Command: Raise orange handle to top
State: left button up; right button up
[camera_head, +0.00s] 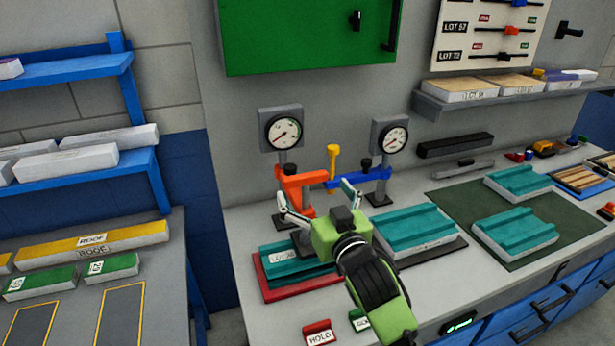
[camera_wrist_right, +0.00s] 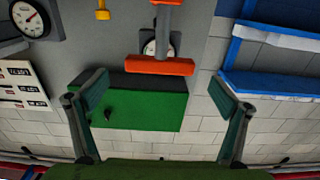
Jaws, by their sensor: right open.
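The orange handle (camera_head: 301,180) is a horizontal bar on the left gauge stand, below the left round gauge (camera_head: 283,131), in the head view. It also shows in the right wrist view (camera_wrist_right: 160,66), at the upper middle, between the two finger directions. My right gripper (camera_head: 316,197) is open in front of it, with one finger on each side. In the right wrist view my right gripper (camera_wrist_right: 156,97) has its fingers wide apart with nothing between the pads. I see no clear contact with the handle. My left gripper is not in view.
A blue handle (camera_head: 359,178) and a second gauge (camera_head: 396,139) stand to the right, with a yellow post (camera_head: 333,164) between. Teal panels (camera_head: 415,231) lie on the bench, one on a red tray (camera_head: 297,289) below my gripper. A green cabinet (camera_head: 300,35) hangs above.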

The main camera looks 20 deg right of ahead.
aim_at(307, 181)
jog(key=shift+w+a+p, duration=0.1)
jog(key=shift+w+p, duration=0.3)
jog(key=shift+w, duration=1.75)
jog(key=c, duration=1.6)
notch_tip(307, 181, up, 5)
jog(key=p, duration=0.3)
jog(key=shift+p, duration=0.4)
jog(key=o, duration=1.5)
jog(key=shift+o, duration=0.5)
jog(key=shift+f, duration=0.15)
